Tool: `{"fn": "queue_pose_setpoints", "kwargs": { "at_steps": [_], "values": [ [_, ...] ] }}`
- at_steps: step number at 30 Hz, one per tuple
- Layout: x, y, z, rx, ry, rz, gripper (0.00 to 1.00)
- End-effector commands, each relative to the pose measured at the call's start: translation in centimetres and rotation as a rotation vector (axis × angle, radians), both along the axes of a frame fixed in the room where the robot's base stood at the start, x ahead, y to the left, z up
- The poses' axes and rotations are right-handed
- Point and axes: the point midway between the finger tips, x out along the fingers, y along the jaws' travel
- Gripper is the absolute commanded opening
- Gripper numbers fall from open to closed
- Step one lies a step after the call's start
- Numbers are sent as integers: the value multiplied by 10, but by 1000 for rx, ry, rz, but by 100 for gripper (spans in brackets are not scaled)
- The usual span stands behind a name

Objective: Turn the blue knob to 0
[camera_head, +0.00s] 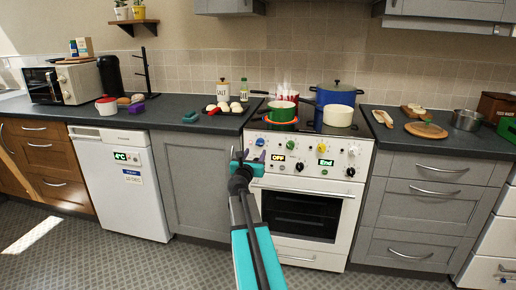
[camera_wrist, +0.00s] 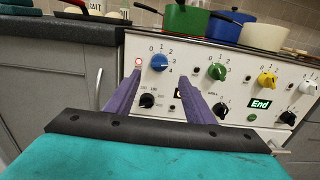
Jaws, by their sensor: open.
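The blue knob (camera_wrist: 159,62) is at the left end of the white stove's control panel, with numbers 0 to 4 around it. It also shows in the head view (camera_head: 260,142), just beyond my gripper (camera_head: 247,155). Its pointer is too small to read surely. A red-ringed lamp (camera_wrist: 138,62) is left of it. In the wrist view, my gripper (camera_wrist: 160,78) is open and empty, its purple fingers apart. The knob appears between and beyond the fingertips, with no clear contact.
A black knob (camera_wrist: 148,101) sits below the blue one. The green knob (camera_wrist: 217,71) and yellow knob (camera_wrist: 267,79) are to the right. Pots, including a green pot (camera_head: 281,109), stand on the hob. The oven door handle (camera_head: 304,190) sticks out below the panel.

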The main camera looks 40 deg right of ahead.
Motion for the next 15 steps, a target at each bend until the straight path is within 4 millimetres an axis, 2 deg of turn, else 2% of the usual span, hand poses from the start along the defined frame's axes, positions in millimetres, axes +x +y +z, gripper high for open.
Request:
{"fn": "queue_pose_setpoints", "kwargs": {
  "at_steps": [15],
  "values": [
    [26,-42,0,0,0,-2,49]
  ]
}}
